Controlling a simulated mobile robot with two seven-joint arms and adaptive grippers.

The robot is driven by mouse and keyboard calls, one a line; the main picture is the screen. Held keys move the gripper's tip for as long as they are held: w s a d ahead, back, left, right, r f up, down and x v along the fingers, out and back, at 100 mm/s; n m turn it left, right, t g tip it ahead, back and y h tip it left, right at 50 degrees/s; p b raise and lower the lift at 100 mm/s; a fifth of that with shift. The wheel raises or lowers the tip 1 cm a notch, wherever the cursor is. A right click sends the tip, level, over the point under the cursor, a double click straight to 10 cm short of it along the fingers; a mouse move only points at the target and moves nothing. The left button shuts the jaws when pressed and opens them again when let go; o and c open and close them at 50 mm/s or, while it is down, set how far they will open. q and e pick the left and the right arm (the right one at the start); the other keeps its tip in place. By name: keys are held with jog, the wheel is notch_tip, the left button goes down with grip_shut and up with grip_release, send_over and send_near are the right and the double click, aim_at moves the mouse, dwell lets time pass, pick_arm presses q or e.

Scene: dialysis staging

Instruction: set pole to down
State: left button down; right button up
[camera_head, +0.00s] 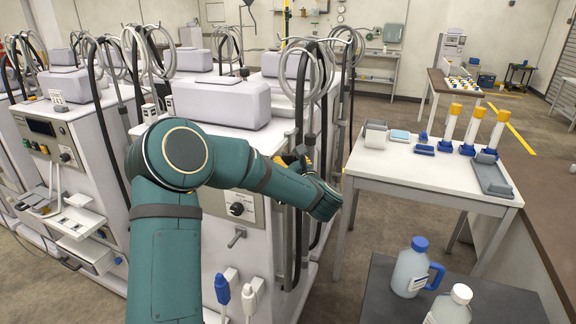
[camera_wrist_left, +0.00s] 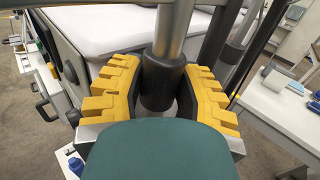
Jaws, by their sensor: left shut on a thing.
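The pole (camera_wrist_left: 172,28) is a grey metal tube that runs upright at the side of a white dialysis machine (camera_head: 268,215). In the left wrist view it enters a thicker black collar (camera_wrist_left: 158,88). My left gripper (camera_wrist_left: 160,92) has its yellow-padded fingers closed around the black collar, one on each side. In the head view the left gripper (camera_head: 298,160) is at the machine's right side, partly hidden by my forearm. The pole there stands among dark hoses, so its outline is hard to separate. My right gripper is not in view.
More dialysis machines (camera_head: 62,165) stand in a row at the left. A dark surface (camera_head: 390,305) with a blue-capped jug (camera_head: 412,268) is at the lower right. Floor shows between machine and table.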

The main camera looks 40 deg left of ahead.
pick_arm(q)
jog(key=shift+f, duration=0.3)
jog(key=c, duration=0.9)
grip_release()
jog(key=shift+o, duration=0.2)
jog(key=shift+r, duration=0.1)
jog(key=v, duration=1.2)
jog(key=shift+s, duration=0.1)
